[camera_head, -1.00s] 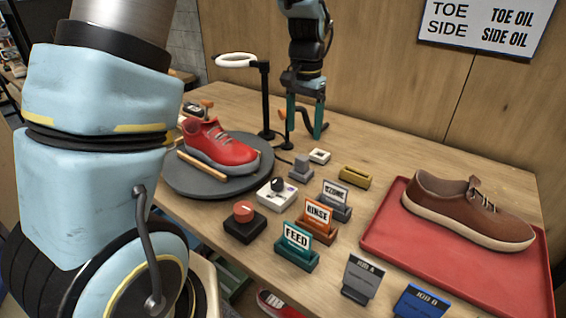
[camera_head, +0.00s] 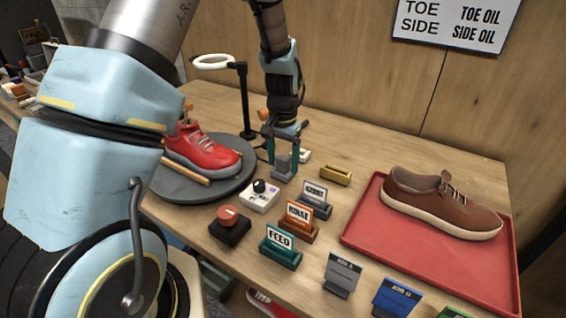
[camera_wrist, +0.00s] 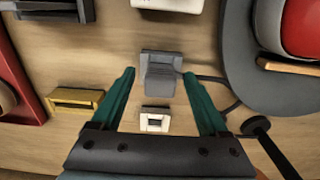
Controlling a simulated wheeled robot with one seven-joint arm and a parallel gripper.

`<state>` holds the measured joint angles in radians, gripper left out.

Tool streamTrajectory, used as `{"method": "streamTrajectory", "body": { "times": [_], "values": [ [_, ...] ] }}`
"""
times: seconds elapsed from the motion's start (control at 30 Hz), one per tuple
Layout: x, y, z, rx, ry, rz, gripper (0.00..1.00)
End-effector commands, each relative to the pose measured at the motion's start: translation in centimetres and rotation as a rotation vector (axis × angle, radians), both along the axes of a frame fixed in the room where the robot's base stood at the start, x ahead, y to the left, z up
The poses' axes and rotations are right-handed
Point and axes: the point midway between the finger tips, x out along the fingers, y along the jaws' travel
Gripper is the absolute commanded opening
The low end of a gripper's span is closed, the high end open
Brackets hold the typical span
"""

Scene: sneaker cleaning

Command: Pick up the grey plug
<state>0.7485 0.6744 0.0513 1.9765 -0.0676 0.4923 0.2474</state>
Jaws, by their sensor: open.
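The grey plug (camera_head: 283,170) is a small stepped grey block standing on the wooden table, behind the white box with a black knob. In the wrist view the plug (camera_wrist: 160,78) sits near the middle, with a dark cable leading off to the right. My gripper (camera_head: 282,158) points down over it, with its green fingers apart. In the wrist view my gripper's fingertips (camera_wrist: 158,75) lie on either side of the plug, with a gap visible on both sides. How far the fingertips are above the table is hard to tell.
A small white socket-like block (camera_wrist: 154,120) and a brass-coloured block (camera_head: 335,175) are close by. The white knob box (camera_head: 260,196) stands in front. A round grey turntable (camera_head: 190,190) with a red sneaker is at left, beside a black lamp stand (camera_head: 245,100). A red tray (camera_head: 430,258) is at right.

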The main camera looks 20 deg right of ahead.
Motion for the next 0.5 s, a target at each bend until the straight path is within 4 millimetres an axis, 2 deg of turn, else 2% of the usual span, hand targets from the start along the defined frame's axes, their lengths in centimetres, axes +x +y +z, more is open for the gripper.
{"method": "streamTrajectory", "body": {
  "times": [0.23,0.5],
  "values": [
    [-0.01,0.01,-0.25,0.000,0.000,0.000,0.78],
    [0.00,0.00,-0.22,0.000,0.000,0.000,0.48]
  ]
}}
